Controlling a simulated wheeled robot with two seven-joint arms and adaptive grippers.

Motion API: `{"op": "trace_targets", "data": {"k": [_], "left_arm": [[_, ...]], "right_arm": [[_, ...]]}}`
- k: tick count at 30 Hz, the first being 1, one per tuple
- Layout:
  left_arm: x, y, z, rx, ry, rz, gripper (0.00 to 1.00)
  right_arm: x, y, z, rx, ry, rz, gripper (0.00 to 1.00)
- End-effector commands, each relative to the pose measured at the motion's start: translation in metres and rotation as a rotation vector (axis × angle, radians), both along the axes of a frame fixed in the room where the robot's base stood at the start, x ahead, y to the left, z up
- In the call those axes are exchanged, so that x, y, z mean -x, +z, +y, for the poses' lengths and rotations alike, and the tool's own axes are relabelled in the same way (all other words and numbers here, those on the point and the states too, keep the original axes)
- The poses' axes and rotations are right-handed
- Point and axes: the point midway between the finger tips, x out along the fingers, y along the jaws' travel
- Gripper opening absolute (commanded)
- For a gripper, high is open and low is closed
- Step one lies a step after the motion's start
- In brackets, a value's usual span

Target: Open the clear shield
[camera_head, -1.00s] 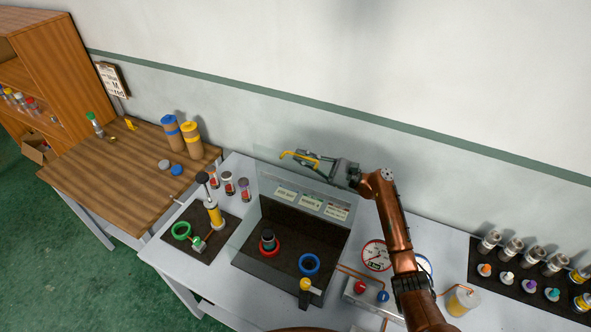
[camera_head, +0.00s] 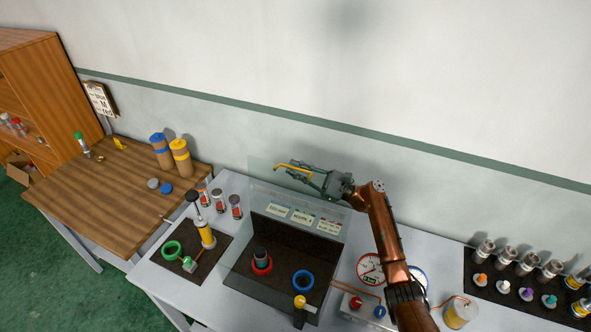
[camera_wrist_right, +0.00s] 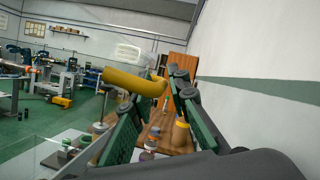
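The clear shield (camera_head: 262,178) stands raised along the back of the dark open-topped box, its see-through pane rising above the label strip. Its yellow handle (camera_head: 292,171) is at the upper edge. My right gripper (camera_head: 312,176) is at the handle's right end, above the back of the box. In the right wrist view the green-padded fingers (camera_wrist_right: 158,120) stand apart, and the yellow handle (camera_wrist_right: 135,82) crosses near their tips. I cannot tell whether the fingers touch it. My left gripper is in neither view.
In the box (camera_head: 265,286) are a red ring (camera_head: 262,267) with a dark cylinder and a blue ring (camera_head: 303,281). A gauge (camera_head: 370,269) stands to the right, a black mat (camera_head: 214,262) with a yellow cylinder to the left. The wall is close behind.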

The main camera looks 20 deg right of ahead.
Motion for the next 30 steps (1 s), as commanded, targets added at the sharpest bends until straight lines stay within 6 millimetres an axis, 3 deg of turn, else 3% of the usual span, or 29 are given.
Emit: {"op": "trace_targets", "data": {"k": [10,21,30], "left_arm": [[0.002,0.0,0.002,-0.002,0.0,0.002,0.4],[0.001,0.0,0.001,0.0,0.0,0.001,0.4],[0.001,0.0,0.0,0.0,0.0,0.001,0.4]], "right_arm": [[0.005,-0.004,-0.009,0.0,-0.001,0.001,0.16],[0.041,-0.031,-0.067,0.0,-0.002,0.002,0.16],[0.059,-0.043,-0.093,-0.001,0.0,0.001,0.16]]}}
